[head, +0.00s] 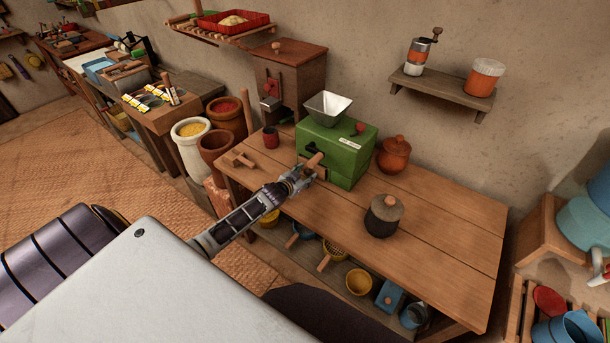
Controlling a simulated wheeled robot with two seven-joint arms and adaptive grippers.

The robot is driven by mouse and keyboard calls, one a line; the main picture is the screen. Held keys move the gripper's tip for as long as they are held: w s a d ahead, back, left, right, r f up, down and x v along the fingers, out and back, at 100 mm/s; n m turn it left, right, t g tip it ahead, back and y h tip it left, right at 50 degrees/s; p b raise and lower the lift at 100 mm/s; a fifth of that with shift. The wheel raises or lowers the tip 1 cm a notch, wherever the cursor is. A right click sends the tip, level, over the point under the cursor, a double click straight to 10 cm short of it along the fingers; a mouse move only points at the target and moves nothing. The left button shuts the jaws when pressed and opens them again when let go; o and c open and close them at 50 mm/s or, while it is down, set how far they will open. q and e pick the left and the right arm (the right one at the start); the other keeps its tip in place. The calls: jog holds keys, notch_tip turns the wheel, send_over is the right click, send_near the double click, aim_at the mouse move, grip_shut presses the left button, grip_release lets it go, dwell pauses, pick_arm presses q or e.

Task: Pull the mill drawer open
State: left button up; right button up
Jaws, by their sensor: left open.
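The green mill (350,160) stands at the back of the wooden table with a pale metal hopper (328,106) on top and a small red knob on its upper right. A wooden piece (315,160) and a dark fitting show at its left-facing front. My left gripper (312,174) is open, close to the lower part of that front, beside the wooden piece. I cannot tell whether it touches it. The gripper and wrist hide part of the mill's lower front, so the drawer's outline is not clear. My right gripper is not in view.
The table (440,235) also carries an orange lidded pot (393,155), a dark lidded pot (383,215), a small red-brown cup (270,137) and a wooden tool (240,159). A tall wooden box (290,75) stands behind. The table's right part is clear.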

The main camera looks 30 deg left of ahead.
pick_arm(q)
jog(key=shift+w+f, duration=0.15)
jog(key=shift+w, duration=0.15)
grip_shut()
dwell(0.4)
